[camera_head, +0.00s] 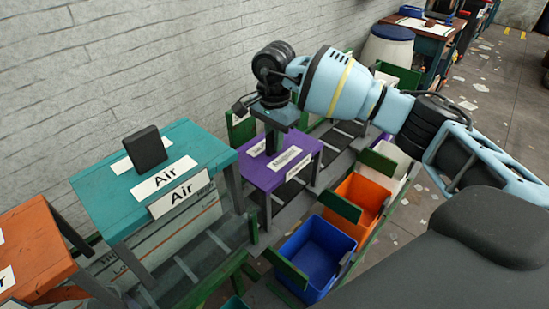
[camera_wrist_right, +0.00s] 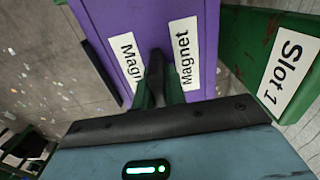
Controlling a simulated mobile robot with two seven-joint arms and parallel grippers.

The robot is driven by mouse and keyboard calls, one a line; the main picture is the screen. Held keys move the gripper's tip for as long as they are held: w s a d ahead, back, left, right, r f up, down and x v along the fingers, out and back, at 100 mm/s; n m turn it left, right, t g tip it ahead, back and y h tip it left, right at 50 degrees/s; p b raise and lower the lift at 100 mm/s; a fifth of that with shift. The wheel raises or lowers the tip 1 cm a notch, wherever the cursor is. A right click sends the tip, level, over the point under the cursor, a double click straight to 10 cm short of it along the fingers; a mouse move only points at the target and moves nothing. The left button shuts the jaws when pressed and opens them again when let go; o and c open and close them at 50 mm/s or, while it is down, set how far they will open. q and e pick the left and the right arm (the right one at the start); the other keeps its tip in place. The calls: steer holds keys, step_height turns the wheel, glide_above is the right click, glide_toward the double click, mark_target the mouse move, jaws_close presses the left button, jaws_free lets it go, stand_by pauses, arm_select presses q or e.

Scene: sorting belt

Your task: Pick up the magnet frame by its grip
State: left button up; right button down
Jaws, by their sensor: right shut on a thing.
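The magnet frame (camera_head: 257,176) is a purple box-like frame with white "Magnet" labels, at the centre of the head view. Its purple top also fills much of the right wrist view (camera_wrist_right: 212,50). My right gripper (camera_head: 272,139) comes down over it from above. In the right wrist view the two green fingers of the right gripper (camera_wrist_right: 158,92) are shut on the frame's dark upright grip (camera_wrist_right: 155,68), between the two labels. The grip is mostly hidden in the head view. I cannot tell whether the frame is clear of its support. My left gripper is not in view.
A teal "Air" frame (camera_head: 105,190) with a black grip (camera_head: 145,148) stands to the left, an orange frame (camera_head: 30,250) farther left. Blue (camera_head: 318,252) and orange (camera_head: 362,193) bins sit in front. A green "Slot 1" board (camera_wrist_right: 250,50) stands close beside the magnet frame. A brick wall runs behind.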

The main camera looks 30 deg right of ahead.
steer(key=shift+r, duration=0.15)
